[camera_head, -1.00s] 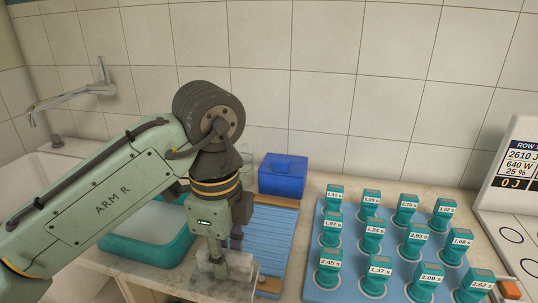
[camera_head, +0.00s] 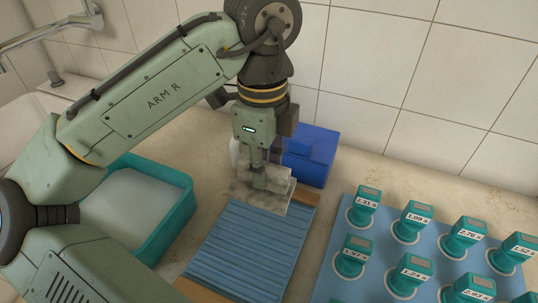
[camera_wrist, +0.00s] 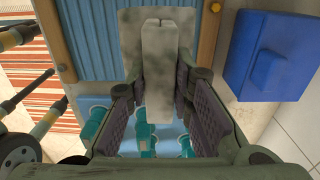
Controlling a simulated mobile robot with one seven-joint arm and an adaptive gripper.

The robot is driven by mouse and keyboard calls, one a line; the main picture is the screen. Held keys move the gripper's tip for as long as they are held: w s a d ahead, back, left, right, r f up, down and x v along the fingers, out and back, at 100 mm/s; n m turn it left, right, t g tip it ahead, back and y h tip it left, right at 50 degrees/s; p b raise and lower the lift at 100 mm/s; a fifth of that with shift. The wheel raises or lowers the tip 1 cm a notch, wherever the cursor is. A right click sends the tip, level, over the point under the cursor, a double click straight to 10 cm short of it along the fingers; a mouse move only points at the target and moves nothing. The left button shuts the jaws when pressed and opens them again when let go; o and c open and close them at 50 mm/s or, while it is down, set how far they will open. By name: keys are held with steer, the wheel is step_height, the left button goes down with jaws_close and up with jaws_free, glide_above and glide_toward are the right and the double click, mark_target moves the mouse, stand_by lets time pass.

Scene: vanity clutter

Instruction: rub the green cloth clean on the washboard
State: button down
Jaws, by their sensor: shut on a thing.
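The washboard (camera_head: 240,255) is a ribbed blue panel with wooden end bars, lying on the counter. The cloth (camera_head: 246,192) looks pale grey with dark stains rather than clearly green. It has a flat part lying on the far end of the washboard and a raised, block-like grip part. My gripper (camera_head: 264,176) points down and is shut on the raised part. In the wrist view, the fingers (camera_wrist: 158,88) flank this pale part, and the stained flat part (camera_wrist: 128,42) spreads beyond it over the ribs. The cloth's underside is hidden.
A teal basin (camera_head: 184,222) of pale, cloudy content stands left of the washboard. A blue lidded box (camera_head: 318,160) stands close behind the cloth, near the tiled wall. A blue mat (camera_head: 338,272) with several labelled teal items (camera_head: 411,222) lies to the right.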

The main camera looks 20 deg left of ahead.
steer(key=shift+s, duration=0.15)
steer(key=shift+r+p, duration=0.15)
steer(key=shift+p, duration=0.35)
steer(key=shift+f+b, duration=1.3)
steer(key=shift+f, duration=1.35)
